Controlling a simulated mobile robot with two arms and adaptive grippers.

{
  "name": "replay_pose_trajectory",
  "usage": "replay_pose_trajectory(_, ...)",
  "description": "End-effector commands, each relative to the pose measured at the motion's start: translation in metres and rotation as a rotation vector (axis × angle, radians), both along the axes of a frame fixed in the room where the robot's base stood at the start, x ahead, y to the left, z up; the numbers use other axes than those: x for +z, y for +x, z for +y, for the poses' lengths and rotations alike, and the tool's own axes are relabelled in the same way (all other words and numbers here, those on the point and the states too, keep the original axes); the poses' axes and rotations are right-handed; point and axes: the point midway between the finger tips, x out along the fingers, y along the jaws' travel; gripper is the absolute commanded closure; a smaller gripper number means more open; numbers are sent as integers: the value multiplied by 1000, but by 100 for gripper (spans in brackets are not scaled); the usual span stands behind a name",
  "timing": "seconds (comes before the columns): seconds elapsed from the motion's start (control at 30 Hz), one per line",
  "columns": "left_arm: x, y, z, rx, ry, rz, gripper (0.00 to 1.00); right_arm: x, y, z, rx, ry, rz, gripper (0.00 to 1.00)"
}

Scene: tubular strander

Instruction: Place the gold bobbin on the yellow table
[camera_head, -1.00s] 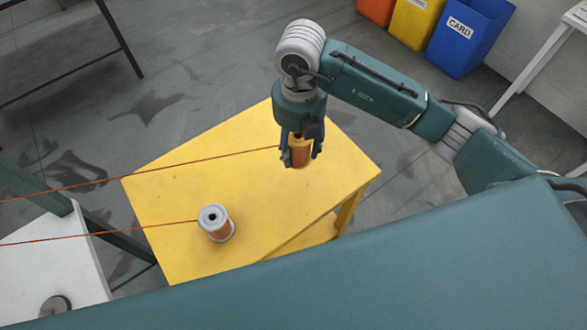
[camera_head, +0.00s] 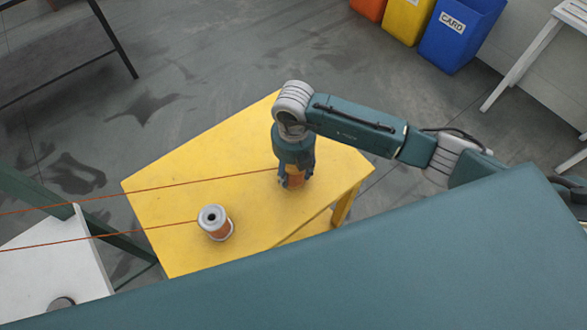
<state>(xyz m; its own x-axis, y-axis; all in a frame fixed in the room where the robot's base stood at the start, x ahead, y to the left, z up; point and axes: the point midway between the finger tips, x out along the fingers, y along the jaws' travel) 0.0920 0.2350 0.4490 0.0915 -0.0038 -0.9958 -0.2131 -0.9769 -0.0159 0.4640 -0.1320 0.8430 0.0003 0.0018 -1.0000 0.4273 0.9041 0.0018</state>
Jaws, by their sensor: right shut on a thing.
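The yellow table (camera_head: 180,240) stands in the middle of the head view. My right gripper (camera_head: 294,183) points down over the right part of its top. It is shut on the gold bobbin (camera_head: 296,182), which is partly hidden by the fingers. The bobbin is at or just above the tabletop; I cannot tell whether it touches. An orange wire (camera_head: 180,186) runs from it to the left. My left gripper is not in view.
A grey bobbin with copper wire (camera_head: 217,223) stands upright on the table's left part, with its own wire running left. A white table (camera_head: 70,255) is at the lower left. Blue (camera_head: 457,35), yellow and orange bins stand at the back.

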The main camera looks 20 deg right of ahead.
Motion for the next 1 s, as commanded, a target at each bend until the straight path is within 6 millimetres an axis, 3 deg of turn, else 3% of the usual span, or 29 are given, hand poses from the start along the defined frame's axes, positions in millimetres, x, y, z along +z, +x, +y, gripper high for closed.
replay_pose_trajectory(0.2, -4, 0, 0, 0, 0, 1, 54, -2, 1, 0, 0, 1, -3, 100)
replay_pose_trajectory(0.23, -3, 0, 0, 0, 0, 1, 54, -3, 0, 0, 0, 0, 0, 48)
replay_pose_trajectory(0.3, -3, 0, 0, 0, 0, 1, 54, -2, 0, 0, -1, 0, 0, 34)
replay_pose_trajectory(0.73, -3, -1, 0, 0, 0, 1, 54, 5, 1, 0, -1, 0, -2, 32)
replay_pose_trajectory(1.0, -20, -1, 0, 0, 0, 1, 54, 57, 2, 0, 2, 1, -6, 32)
